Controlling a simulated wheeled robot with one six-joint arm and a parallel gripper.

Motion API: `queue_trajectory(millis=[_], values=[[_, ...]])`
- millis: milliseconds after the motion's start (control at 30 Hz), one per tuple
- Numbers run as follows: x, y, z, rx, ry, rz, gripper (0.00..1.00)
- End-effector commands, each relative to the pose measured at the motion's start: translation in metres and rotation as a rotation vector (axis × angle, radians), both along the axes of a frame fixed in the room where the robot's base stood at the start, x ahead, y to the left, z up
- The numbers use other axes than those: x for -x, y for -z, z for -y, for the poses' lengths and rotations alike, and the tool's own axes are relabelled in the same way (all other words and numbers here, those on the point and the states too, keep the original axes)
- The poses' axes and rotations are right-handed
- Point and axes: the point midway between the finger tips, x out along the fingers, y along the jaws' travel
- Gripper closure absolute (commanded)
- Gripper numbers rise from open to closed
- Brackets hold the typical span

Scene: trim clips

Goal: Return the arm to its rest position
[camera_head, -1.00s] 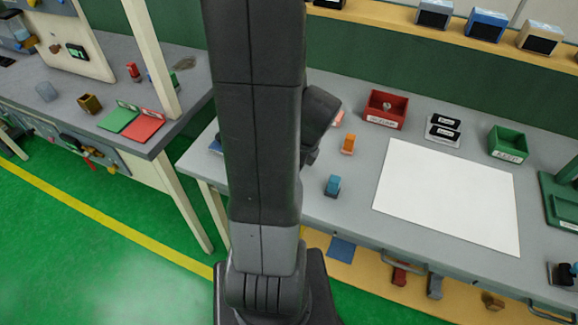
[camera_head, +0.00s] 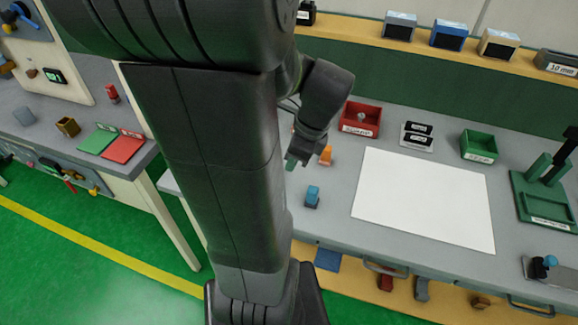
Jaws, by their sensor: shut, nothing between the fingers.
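My gripper (camera_head: 293,163) shows beside my raised arm, pointing down over the left part of the grey workbench (camera_head: 335,227). It looks shut and empty, though it is small and partly hidden behind my arm. An orange clip (camera_head: 326,155) stands close to its right on the bench. A blue clip (camera_head: 312,197) stands nearer the front edge. A large white sheet (camera_head: 425,200) lies bare to the right.
A red bin (camera_head: 361,130) holding a small light part, black labelled blocks (camera_head: 417,137) and a green bin (camera_head: 479,156) stand at the back. A green press (camera_head: 543,195) is at the right. A second bench with red and green mats (camera_head: 124,148) is at the left.

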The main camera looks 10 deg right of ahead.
Motion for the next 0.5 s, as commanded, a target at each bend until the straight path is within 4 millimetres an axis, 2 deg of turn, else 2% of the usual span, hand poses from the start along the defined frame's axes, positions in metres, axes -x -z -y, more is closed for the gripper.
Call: queue_trajectory(millis=[367, 500], values=[[0.0002, -0.0011, 0.0003, 0.000, 0.000, 0.000, 1.00], [-0.0005, 0.0057, -0.0018, -0.002, -0.001, -0.003, 1.00]])
